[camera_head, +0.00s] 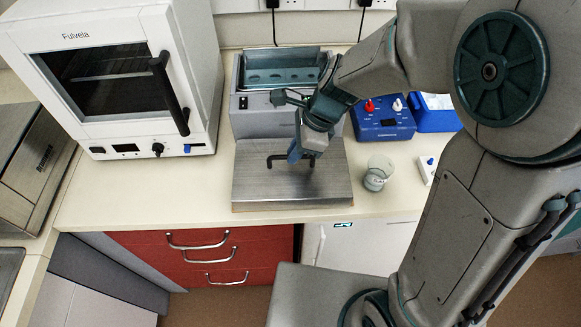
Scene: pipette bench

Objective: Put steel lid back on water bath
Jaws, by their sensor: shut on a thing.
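The steel lid (325,185) is a flat grey rectangular plate with a dark bar handle (272,160) on top. It is in front of the water bath, over the front part of the bench. I cannot tell whether it rests on the bench or is slightly raised. My gripper (295,156) is shut on the lid's handle from above; its fingers hide part of the handle. The water bath (245,112) is a grey box behind the lid. Its top is open, showing a tank with a rack-like insert. My arm hides part of its right side.
A white oven (200,60) stands left of the bath. A blue box with knobs (385,130), a blue tray (437,122) and a small white device (427,170) are to the right. A glass beaker (376,178) stands close to the lid's right edge. Bench left of the lid is clear.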

